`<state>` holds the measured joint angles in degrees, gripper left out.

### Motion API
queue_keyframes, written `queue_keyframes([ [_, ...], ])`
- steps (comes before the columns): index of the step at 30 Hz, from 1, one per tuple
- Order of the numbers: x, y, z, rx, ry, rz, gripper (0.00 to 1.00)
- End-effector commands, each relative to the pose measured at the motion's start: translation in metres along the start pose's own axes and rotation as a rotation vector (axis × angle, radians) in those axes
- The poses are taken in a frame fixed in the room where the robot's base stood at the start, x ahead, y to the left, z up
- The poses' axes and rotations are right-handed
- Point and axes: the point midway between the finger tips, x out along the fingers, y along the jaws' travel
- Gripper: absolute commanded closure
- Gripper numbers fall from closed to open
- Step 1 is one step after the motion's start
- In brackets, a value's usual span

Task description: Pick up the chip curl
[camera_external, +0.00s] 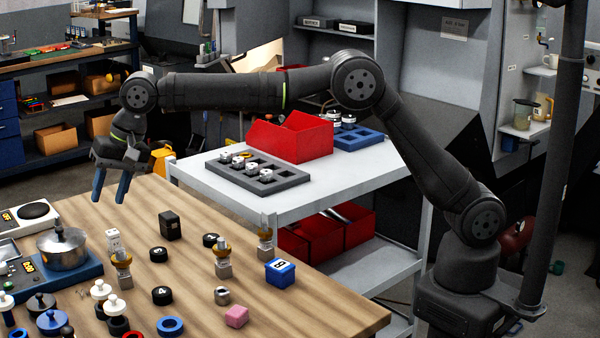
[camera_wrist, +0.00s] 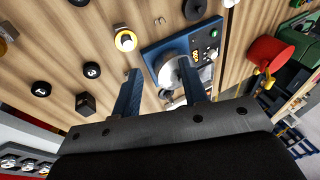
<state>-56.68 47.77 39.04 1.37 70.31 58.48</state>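My gripper (camera_external: 109,198) hangs above the far left part of the wooden table, its two blue fingers apart and nothing between them. In the wrist view my gripper (camera_wrist: 159,68) also shows open, with a blue scale beyond the fingers. I cannot pick out a chip curl for certain. A small silver-grey, ring-like metal piece (camera_external: 222,295) lies on the table's front middle, left of a blue box and behind a pink block; it may be the curl. My gripper is well away from it. I cannot make it out in the wrist view.
Black numbered discs (camera_external: 158,254), a black box (camera_external: 169,225), brass-topped pieces (camera_external: 223,262), a blue box (camera_external: 280,272) and a pink block (camera_external: 237,316) are spread about. A grey cart (camera_external: 335,180) stands behind.

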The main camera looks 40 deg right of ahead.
Motion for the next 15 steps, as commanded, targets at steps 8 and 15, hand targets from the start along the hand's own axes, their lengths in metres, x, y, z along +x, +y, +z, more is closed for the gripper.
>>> queue_keyframes([
  [8,0.002,0.000,-0.001,-0.026,-0.003,0.000,0.60],
  [15,0.016,0.002,-0.009,-0.340,-0.041,-0.011,0.60],
])
